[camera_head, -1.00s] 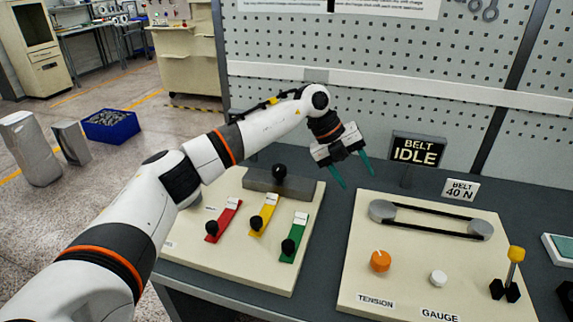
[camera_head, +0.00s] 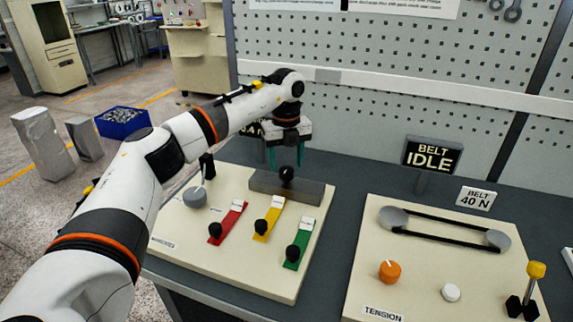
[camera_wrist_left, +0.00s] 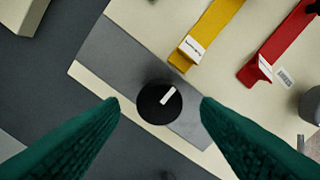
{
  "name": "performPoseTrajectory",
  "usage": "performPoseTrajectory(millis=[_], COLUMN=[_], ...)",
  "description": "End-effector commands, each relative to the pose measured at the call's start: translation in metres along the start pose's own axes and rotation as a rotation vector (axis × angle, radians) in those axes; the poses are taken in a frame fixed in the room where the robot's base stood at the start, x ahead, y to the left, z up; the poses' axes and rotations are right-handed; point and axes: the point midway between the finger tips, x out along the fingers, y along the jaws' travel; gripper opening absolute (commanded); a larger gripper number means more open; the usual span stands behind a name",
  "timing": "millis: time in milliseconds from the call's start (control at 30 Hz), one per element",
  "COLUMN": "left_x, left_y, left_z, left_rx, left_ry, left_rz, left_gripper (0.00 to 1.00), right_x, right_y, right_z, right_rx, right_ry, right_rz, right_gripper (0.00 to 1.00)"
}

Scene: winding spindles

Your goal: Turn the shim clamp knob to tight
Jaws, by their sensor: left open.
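The black round knob (camera_head: 286,173), which I take to be the shim clamp knob, sits on a grey block (camera_head: 262,187) along the back of the cream board. In the left wrist view the knob (camera_wrist_left: 150,108) has a white pointer mark aimed to the upper right. My left gripper (camera_head: 286,161) is above the knob, teal fingers pointing down. In the wrist view the open fingers (camera_wrist_left: 160,103) stand either side of the knob with a gap to each. Any tight mark on the block cannot be made out.
Red (camera_head: 229,221), yellow (camera_head: 269,218) and green (camera_head: 299,244) strips with black knobs lie in front of the block. A grey dial (camera_head: 195,197) is at left. The belt board (camera_head: 360,280) stands to the right, with a "BELT IDLE" sign (camera_head: 432,155) behind.

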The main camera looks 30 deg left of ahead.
Motion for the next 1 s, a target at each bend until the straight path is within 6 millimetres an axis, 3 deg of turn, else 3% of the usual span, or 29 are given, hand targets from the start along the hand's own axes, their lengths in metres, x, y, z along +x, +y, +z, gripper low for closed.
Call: performPoseTrajectory(millis=[200, 500, 767, 1000], left_x=[0.019, 0.021, 0.020, 0.019], left_y=[0.000, 0.000, 0.000, 0.000], left_z=[0.000, 0.000, 0.000, 0.000], left_rx=[0.000, 0.001, 0.001, 0.015], left_ry=[0.000, 0.000, 0.000, 0.000], left_rz=[-0.001, 0.000, 0.000, 0.000], left_gripper=[0.57, 0.57, 0.15, 0.13], right_x=[-0.002, -0.002, -0.002, -0.003], right_y=[0.000, 0.000, 0.001, 0.001], right_z=[0.000, 0.000, 0.001, 0.002], right_rx=[0.000, 0.000, 0.000, 0.001], right_ry=[0.000, 0.000, -0.001, -0.002], right_rz=[0.000, 0.000, 0.001, 0.001], right_gripper=[0.75, 0.75, 0.75, 0.75])
